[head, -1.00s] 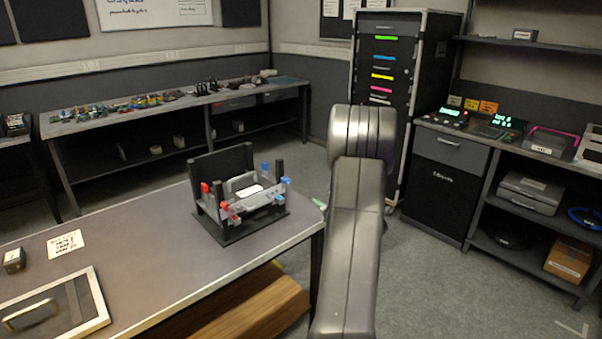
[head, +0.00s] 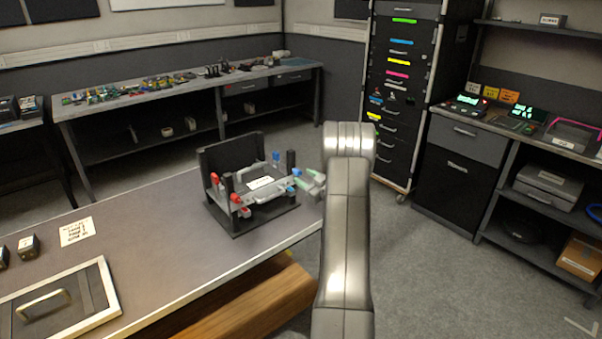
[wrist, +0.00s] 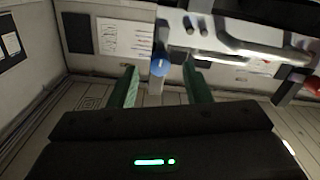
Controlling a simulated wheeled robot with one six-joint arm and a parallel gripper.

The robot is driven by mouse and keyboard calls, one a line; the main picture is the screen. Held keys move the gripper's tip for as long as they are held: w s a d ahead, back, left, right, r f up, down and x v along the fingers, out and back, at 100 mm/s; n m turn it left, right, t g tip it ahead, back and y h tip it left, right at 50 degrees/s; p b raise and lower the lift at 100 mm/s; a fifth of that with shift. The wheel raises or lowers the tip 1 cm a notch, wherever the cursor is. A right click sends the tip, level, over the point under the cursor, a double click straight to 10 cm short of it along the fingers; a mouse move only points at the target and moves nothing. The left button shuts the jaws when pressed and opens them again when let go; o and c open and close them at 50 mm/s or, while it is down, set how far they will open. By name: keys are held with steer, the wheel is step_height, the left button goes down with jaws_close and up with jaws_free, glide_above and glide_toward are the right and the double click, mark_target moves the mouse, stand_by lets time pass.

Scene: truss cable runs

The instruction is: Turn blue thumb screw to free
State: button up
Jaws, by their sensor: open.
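The black fixture (head: 240,222) stands on the table with a grey bracket (head: 262,195) held between its posts. Blue thumb screws show on its right side, one higher (head: 276,158) and one near the front (head: 296,173). In the wrist view, one blue thumb screw (wrist: 160,67) faces me. My gripper (wrist: 159,72) is open, its green fingers on either side of that screw's line. The screw looks level with the fingertips, but I cannot tell the exact depth. In the head view my gripper (head: 305,185) is at the fixture's right side.
Red knobs (head: 226,181) are on the fixture's left side, close to its black posts. A framed panel with a handle (head: 62,310), a paper note (head: 76,231) and small dark blocks lie at the table's left. The table's middle is clear.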

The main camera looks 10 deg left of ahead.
steer(key=shift+x, duration=1.45)
steer(key=shift+c, duration=0.2)
jaws_close()
